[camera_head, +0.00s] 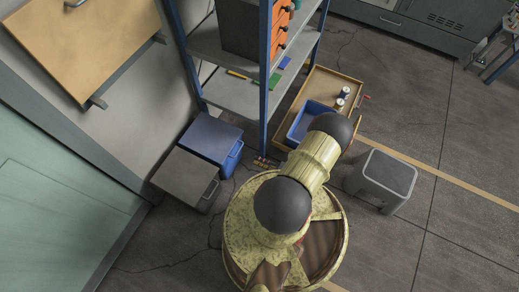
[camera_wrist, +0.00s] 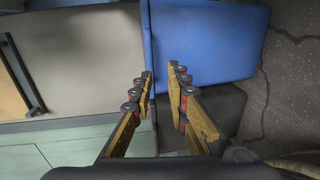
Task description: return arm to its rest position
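My gripper (camera_wrist: 161,75) shows in the wrist view with its two yellow-and-dark fingers apart. The gap between the fingertips is narrow, and nothing is held in it. Beyond the fingertips are the blue box (camera_wrist: 205,40) and, lower down, a dark grey box (camera_wrist: 222,104). I cannot tell the distance to them. In the head view my yellow-green arm rises over the floor with dark round joints, and its upper links hide much of what lies below. The gripper is not clearly seen there.
A shelf rack with blue posts (camera_head: 265,75) stands close to my arm. A wooden tray (camera_head: 318,83) holds a blue bin (camera_head: 302,127) and small cans. A grey bin (camera_head: 385,178) stands right of my arm. The floor (camera_head: 465,150) at right is mostly clear.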

